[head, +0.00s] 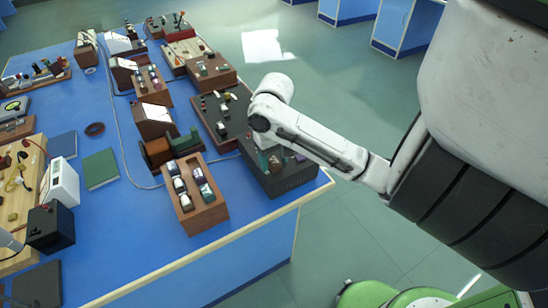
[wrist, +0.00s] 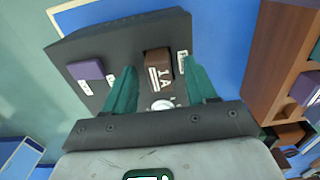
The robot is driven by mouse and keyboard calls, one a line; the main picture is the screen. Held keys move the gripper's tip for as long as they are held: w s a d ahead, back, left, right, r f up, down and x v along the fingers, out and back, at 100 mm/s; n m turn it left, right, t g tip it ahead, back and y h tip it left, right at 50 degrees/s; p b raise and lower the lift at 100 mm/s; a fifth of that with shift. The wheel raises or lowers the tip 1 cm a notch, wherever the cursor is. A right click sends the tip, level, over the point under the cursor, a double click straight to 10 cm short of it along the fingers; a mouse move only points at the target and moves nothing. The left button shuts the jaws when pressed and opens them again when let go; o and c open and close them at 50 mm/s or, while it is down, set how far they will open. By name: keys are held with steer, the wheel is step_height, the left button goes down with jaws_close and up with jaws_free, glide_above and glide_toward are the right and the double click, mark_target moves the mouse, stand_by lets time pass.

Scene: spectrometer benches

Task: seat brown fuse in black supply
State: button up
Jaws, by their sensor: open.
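The black supply (head: 285,185) is a dark box near the front right corner of the blue bench, partly hidden by my arm. Its top face (wrist: 120,45) fills the middle of the wrist view. The brown fuse (wrist: 158,62), marked "1 A", is at that face between my fingers. I cannot tell how deep it sits. A purple fuse (wrist: 85,69) with a white label is to its left. My gripper (wrist: 162,78) is open, with one teal finger on each side of the brown fuse and visible gaps. In the head view my gripper (head: 263,160) is over the supply.
A wooden rack (head: 205,219) with several fuses stands left of the supply; it also shows in the wrist view (wrist: 265,60). A dark board (head: 228,119) with small parts lies behind the supply. A grey cable crosses the bench.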

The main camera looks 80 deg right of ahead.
step_height(320, 180, up, 11)
steer(key=p, duration=0.3)
stand_by(0.4)
steer(key=shift+f, duration=0.15)
stand_by(0.3)
